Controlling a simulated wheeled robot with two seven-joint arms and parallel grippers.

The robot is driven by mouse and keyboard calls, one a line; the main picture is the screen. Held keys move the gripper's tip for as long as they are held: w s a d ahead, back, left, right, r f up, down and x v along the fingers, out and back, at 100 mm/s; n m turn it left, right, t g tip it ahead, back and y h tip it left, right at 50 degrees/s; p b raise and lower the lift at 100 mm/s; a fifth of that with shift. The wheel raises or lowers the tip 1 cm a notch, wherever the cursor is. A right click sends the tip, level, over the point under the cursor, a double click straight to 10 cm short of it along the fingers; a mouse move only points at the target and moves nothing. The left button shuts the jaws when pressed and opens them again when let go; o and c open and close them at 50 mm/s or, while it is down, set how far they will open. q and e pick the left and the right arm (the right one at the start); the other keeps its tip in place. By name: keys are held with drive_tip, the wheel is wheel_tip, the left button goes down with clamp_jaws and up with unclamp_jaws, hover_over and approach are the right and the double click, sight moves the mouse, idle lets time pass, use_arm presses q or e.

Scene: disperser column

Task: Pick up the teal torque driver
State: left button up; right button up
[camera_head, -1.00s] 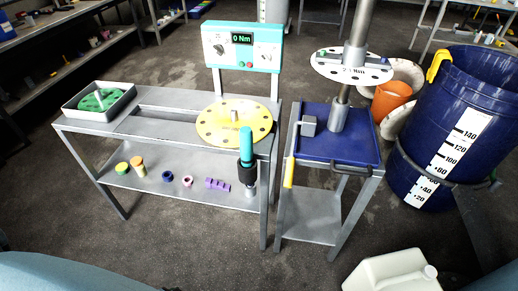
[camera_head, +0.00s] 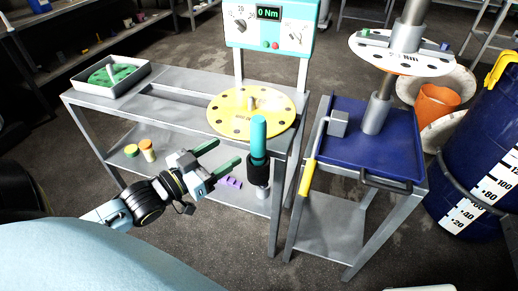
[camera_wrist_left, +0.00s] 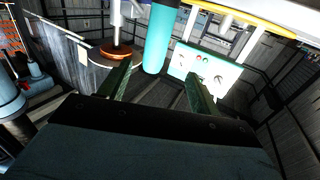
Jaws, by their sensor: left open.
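The teal torque driver (camera_head: 258,145) stands upright at the front edge of the metal bench, with a teal handle, a black collar and a grey lower end. In the left wrist view its teal handle (camera_wrist_left: 159,40) shows ahead, beyond the fingers. My left gripper (camera_head: 214,156) is open and empty, just left of the driver and apart from it, fingers pointing toward it. In the left wrist view the left gripper (camera_wrist_left: 160,85) shows its two green fingers spread apart. My right gripper is not in view.
A yellow disc (camera_head: 225,104) lies on the bench behind the driver, below a teal torque display (camera_head: 269,25). A blue tray stand (camera_head: 350,155) with a yellow-handled lever (camera_head: 307,178) stands to the right. Small parts lie on the lower shelf (camera_head: 122,158).

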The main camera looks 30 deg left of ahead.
sight(252, 137)
use_arm(q)
drive_tip(key=shift+d+b+x, duration=0.15)
drive_tip(key=shift+b+x, duration=0.4)
drive_tip(key=shift+x, duration=2.5)
drive_tip(key=shift+d+b+x, duration=0.1)
drive_tip(key=shift+b+x, duration=0.45)
drive_tip(key=shift+x, duration=2.45)
drive_tip(key=shift+w+d+r, duration=0.1)
drive_tip(key=shift+w+d, duration=0.05)
drive_tip(key=shift+w, duration=0.4)
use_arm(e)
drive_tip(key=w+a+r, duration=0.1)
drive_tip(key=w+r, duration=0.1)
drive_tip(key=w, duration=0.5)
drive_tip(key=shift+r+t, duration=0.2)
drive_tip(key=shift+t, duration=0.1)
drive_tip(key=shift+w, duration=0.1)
use_arm(q)
drive_tip(key=shift+r, duration=0.1)
drive_tip(key=c, duration=1.2)
